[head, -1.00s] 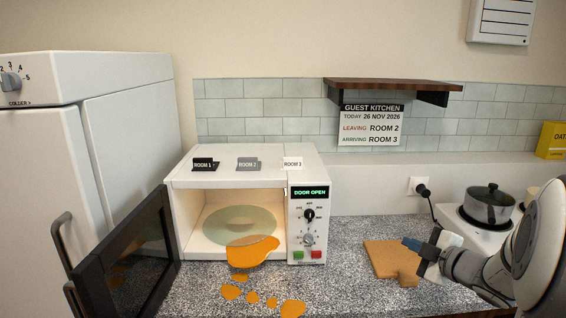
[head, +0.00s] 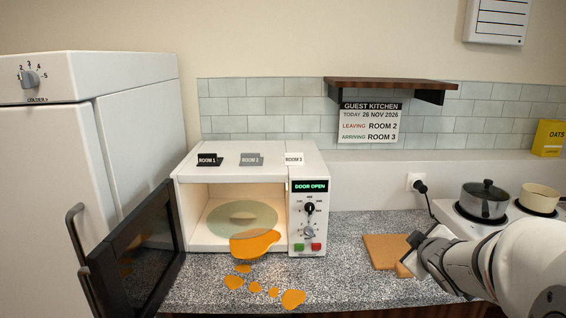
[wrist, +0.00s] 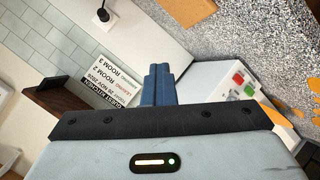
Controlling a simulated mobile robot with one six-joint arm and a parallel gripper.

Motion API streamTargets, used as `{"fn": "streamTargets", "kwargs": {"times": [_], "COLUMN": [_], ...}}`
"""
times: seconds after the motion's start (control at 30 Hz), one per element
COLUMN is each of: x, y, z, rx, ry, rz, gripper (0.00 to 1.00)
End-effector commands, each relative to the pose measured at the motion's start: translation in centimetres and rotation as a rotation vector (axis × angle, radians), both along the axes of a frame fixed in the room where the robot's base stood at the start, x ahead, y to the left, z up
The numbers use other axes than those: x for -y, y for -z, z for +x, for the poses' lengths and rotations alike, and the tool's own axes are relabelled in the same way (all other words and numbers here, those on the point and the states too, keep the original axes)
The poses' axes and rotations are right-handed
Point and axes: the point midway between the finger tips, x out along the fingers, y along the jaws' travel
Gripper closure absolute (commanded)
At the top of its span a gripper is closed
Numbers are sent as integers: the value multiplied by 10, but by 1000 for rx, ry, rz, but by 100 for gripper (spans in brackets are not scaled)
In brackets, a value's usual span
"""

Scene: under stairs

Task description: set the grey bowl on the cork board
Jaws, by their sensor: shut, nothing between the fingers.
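The cork board (head: 382,248) lies on the speckled counter to the right of the microwave, bare where it shows. Part of it also shows at the top of the wrist view (wrist: 188,7). My gripper (head: 414,239) hangs over the board's right side in the head view, covering some of it. Its blue fingers (wrist: 160,84) are shut together and empty in the wrist view. I see no grey bowl in either view.
The microwave (head: 309,237) stands open, its dark door (head: 135,250) swung left, with a turntable (head: 242,219) inside. Orange spill (head: 254,245) runs from it onto the counter. A lidded pot (head: 484,202) and a cream pot (head: 540,197) sit on the hob. A shelf (head: 392,84) hangs above.

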Motion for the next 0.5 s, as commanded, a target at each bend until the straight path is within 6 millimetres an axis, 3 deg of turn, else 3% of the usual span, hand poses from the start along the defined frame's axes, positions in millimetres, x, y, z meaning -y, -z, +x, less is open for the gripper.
{"fn": "streamTargets", "kwargs": {"times": [0.17,0.5], "x": [-32,-126], "y": [14,56], "z": [-53,-184], "rx": [-169,-611], "ry": [243,505], "rz": [183,546], "gripper": [100,100]}}
